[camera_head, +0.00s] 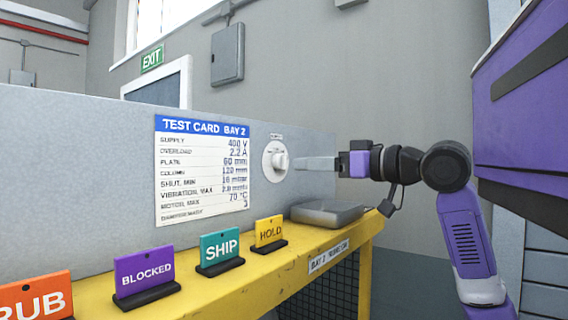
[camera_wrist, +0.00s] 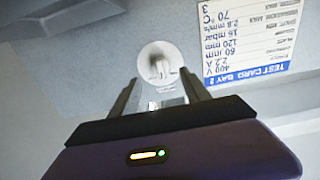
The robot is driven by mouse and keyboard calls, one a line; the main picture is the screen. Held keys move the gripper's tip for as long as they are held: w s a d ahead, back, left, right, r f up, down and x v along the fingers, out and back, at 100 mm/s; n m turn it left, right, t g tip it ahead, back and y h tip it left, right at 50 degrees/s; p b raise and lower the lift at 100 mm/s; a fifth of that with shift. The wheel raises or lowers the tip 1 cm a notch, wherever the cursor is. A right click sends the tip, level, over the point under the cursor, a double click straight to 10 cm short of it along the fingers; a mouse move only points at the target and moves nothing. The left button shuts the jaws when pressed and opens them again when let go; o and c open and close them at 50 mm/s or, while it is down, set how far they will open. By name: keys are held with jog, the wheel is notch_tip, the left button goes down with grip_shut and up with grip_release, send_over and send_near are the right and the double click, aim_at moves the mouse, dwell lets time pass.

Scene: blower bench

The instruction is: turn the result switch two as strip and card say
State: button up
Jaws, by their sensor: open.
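A round white rotary switch (camera_head: 275,161) is on the grey panel (camera_head: 80,150), just right of the test card. Its label above is too small to read. The test card (camera_head: 203,172), headed "TEST CARD BAY 2", lists values such as 400 V, 2.2 A and 70 °C. In the wrist view the switch (camera_wrist: 158,62) and card (camera_wrist: 240,45) appear upside down. My gripper (camera_head: 298,164) reaches in from the right, its fingertips close to the knob. In the wrist view my gripper (camera_wrist: 158,90) is open, fingers either side below the knob; contact is not clear. No strip is identifiable.
On the yellow bench (camera_head: 190,299) stand the signs RUB (camera_head: 36,298), BLOCKED (camera_head: 146,275), SHIP (camera_head: 220,249) and HOLD (camera_head: 269,232). A flat grey box (camera_head: 327,213) lies below my gripper at the bench's right end. The air before the panel around the switch looks clear.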

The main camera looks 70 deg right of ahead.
aim_at(287, 163)
jog(key=p+x, duration=0.1)
jog(key=x, duration=0.6)
jog(key=shift+p, duration=0.35)
grip_shut()
